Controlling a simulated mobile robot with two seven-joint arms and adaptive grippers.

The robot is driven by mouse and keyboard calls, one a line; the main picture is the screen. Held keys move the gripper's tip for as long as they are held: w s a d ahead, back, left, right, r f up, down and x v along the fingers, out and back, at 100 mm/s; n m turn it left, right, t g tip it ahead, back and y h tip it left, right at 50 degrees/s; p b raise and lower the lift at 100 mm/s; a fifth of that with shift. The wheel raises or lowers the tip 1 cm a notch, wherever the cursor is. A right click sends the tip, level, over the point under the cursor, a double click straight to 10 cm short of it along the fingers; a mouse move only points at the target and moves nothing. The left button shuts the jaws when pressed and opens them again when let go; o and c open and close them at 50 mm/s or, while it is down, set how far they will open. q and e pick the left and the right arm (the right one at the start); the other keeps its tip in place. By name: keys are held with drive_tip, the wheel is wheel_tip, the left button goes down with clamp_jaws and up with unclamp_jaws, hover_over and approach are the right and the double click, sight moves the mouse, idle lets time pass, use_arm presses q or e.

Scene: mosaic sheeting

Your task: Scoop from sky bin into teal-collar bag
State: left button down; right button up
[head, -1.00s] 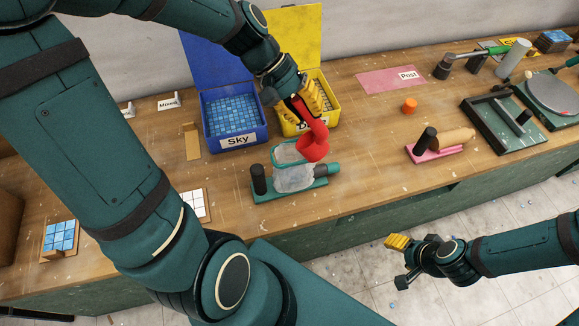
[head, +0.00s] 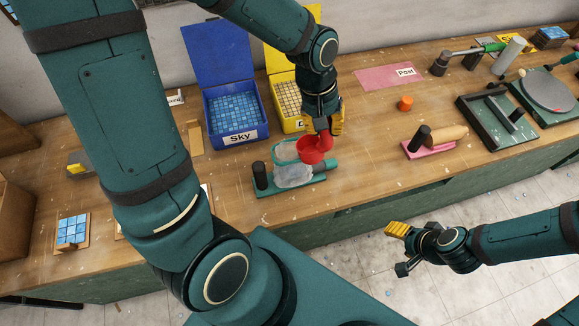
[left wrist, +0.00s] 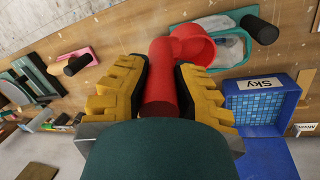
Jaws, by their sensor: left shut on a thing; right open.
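The blue sky bin (head: 236,143), labelled "Sky", stands with its lid up and small blue tiles inside. The teal-collar bag (head: 293,176) is a clear bag on a teal stand in front of it; its teal collar also shows in the left wrist view (left wrist: 212,22). My left gripper (head: 325,124) is shut on the handle of a red scoop (head: 309,151). The scoop's cup is at the right side of the collar, overlapping it in view; I cannot tell whether it touches or holds tiles. My right gripper (head: 400,249) is open and empty, beyond the bench's front edge.
A yellow bin (head: 291,125) stands right of the sky bin, partly behind my left arm. A pink stand (head: 432,150), an orange cap (head: 405,103) and a pink "Post" mat (head: 385,77) are to the right. The bench between bag and pink stand is clear.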

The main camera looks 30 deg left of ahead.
idle(0.3)
use_arm(q)
drive_tip(key=shift+d+v, duration=0.2)
drive_tip(key=shift+v, duration=0.6)
drive_tip(key=shift+d+v, duration=0.15)
drive_tip(key=shift+v, duration=0.65)
drive_tip(key=shift+d+v, duration=0.2)
drive_tip(key=shift+v, duration=0.65)
drive_tip(key=shift+w+r, duration=0.1)
drive_tip(key=shift+w, duration=0.05)
